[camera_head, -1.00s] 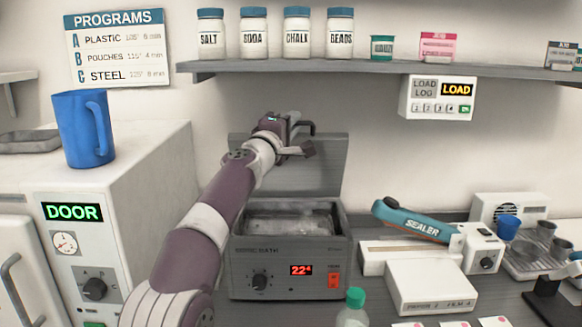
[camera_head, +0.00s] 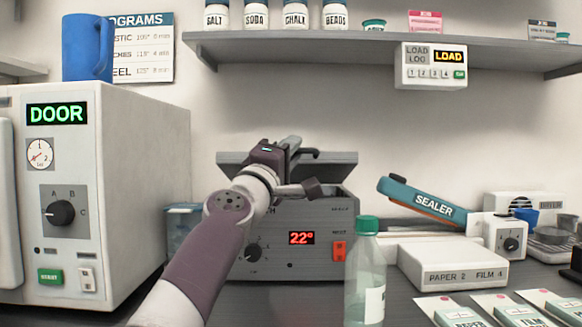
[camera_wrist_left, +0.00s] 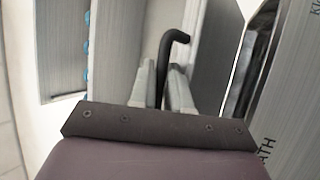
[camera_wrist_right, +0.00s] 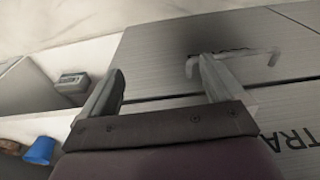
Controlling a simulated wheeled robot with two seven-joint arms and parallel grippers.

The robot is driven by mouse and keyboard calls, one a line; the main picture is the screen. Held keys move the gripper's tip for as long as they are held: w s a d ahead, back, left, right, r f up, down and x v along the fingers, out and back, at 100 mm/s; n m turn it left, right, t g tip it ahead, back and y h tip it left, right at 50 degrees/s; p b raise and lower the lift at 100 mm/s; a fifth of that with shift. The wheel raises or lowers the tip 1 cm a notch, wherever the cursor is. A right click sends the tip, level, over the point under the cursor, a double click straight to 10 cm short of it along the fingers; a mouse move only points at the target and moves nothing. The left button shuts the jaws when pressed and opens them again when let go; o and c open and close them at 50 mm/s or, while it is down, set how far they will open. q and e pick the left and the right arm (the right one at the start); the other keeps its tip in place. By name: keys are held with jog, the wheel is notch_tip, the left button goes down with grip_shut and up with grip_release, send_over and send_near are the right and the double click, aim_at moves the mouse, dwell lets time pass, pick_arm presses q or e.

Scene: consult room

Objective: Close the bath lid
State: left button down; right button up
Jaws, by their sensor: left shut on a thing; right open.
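The grey bath (camera_head: 335,215) stands on the counter, its display reading 22°. Its grey lid (camera_head: 338,158) is seen nearly edge-on above the bath, raised and tilted; the bath's opening is hidden from this low view. My left gripper (camera_head: 300,167) is at the lid, its arm covering the bath's left side. In the left wrist view, its fingers (camera_wrist_left: 162,85) are shut on the lid's black bent handle (camera_wrist_left: 178,40). My right gripper (camera_wrist_right: 163,82) shows only in its own wrist view, open and empty, facing a grey panel (camera_wrist_right: 165,45) with a pale handle (camera_wrist_right: 232,62).
A clear bottle with a green cap (camera_head: 367,265) stands in front of the bath's right side. The sealer (camera_head: 430,205) and a white box (camera_head: 450,262) are to the right. The white machine with the DOOR display (camera_head: 140,140) is left. A shelf (camera_head: 370,45) hangs above.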

aim_at(303, 166)
pick_arm(q)
jog(key=f+b, duration=0.1)
jog(key=f, duration=0.1)
jog(key=f+b, duration=0.1)
jog(key=f, duration=0.1)
jog(key=shift+d+f+b, duration=0.2)
jog(key=shift+f+b, duration=0.15)
jog(key=shift+s+f+b, duration=0.3)
jog(key=shift+f+b, duration=0.15)
jog(key=shift+b, duration=0.1)
pick_arm(e)
notch_tip(303, 166, down, 5)
jog(key=shift+f, duration=0.1)
pick_arm(q)
jog(key=shift+s+a+r, duration=0.1)
jog(key=shift+s, duration=0.05)
pick_arm(e)
jog(key=shift+s, duration=0.15)
pick_arm(q)
jog(key=c, duration=1.4)
grip_release()
jog(key=shift+c, duration=0.2)
jog(key=r+b+v, duration=0.1)
jog(key=b+v, duration=0.8)
jog(key=v, duration=0.4)
jog(key=shift+s, duration=0.2)
pick_arm(e)
notch_tip(303, 166, down, 9)
